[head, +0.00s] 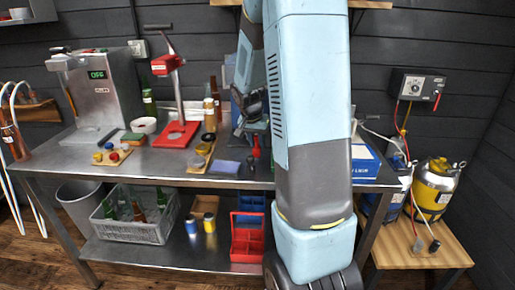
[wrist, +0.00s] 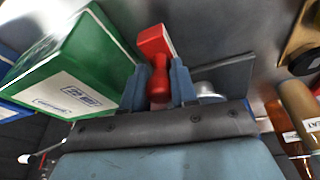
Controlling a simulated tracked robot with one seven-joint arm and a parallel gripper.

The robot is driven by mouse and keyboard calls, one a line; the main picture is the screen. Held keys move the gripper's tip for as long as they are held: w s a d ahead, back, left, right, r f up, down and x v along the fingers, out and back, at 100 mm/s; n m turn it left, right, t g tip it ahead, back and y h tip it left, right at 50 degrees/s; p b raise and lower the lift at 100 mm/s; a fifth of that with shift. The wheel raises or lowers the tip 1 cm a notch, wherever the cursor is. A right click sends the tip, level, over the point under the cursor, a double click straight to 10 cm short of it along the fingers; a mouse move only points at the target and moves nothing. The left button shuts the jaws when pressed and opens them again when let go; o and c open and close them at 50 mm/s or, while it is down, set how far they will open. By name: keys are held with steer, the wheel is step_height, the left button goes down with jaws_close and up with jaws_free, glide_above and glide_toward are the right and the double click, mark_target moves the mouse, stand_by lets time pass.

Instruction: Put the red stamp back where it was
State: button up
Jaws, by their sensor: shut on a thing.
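In the wrist view my gripper (wrist: 157,82) is shut on the red stamp (wrist: 155,44), with a finger on each side of its rounded red handle. The stamp's red block sticks out beyond the fingertips. In the head view my gripper (head: 253,122) is over the right-middle part of the steel bench (head: 180,170), and a small red shape (head: 256,146) shows just below it. Whether the stamp touches the bench is unclear. A dark flat plate (wrist: 228,74) lies beside the stamp in the wrist view.
A green box (wrist: 85,65) stands close to the gripper in the wrist view; brown bottles (wrist: 298,100) are on the other side. A red bottle capper (head: 178,130), a bluish pad (head: 224,167) and a wooden board (head: 200,158) stand left of my arm. My arm hides the bench behind it.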

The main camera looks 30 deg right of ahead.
mark_target(257, 144)
step_height(257, 144, down, 3)
steer(key=shift+f, duration=0.1)
steer(key=o, duration=0.9)
